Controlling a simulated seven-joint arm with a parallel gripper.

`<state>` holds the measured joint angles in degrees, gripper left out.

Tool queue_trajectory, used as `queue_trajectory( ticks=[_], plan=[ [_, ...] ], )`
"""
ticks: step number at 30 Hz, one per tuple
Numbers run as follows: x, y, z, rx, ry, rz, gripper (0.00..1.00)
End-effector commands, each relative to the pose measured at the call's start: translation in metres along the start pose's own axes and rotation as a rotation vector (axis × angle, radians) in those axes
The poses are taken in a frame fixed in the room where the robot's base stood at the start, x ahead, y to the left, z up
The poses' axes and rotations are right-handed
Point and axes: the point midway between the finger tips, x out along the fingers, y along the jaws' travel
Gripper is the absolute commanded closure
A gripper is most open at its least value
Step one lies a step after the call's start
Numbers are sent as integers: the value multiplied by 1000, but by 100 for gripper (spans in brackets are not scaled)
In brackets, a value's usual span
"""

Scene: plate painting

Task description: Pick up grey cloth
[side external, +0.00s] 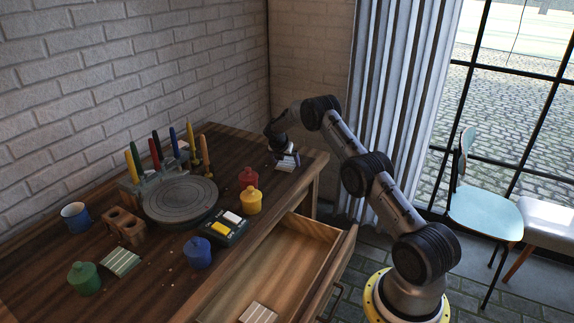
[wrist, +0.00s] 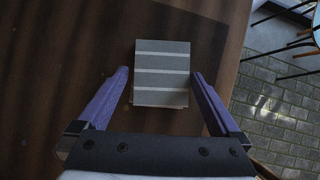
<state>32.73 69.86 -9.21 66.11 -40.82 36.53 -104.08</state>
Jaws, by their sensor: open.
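A grey cloth (wrist: 162,72) with pale stripes lies folded flat on the wooden table in the wrist view. In the side external view this cloth (side external: 287,163) is at the table's far right end, partly hidden by my gripper. My gripper (wrist: 160,75) is open and empty, with one purple finger on each side of the cloth's near part and gaps between fingers and cloth. In the side view my gripper (side external: 278,150) is at the cloth, low over the table. I cannot tell if the fingertips touch the table.
A striped greenish cloth (side external: 120,262) lies at the near left, and another striped cloth (side external: 258,313) lies in the open drawer (side external: 265,275). Red (side external: 248,178), yellow (side external: 251,201), blue (side external: 197,252) and green (side external: 84,278) pots stand around the round turntable (side external: 180,198). The table around the grey cloth is clear.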

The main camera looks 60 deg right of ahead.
Motion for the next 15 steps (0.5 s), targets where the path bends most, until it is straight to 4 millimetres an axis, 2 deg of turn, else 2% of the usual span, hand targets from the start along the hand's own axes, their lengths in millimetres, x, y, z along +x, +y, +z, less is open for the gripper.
queue_trajectory(
  ticks=[5, 15],
  plan=[
    [0, 0, 0, 0, 0, 1, 0],
    [0, 0, 0, 0, -1, 1, 61]
  ],
)
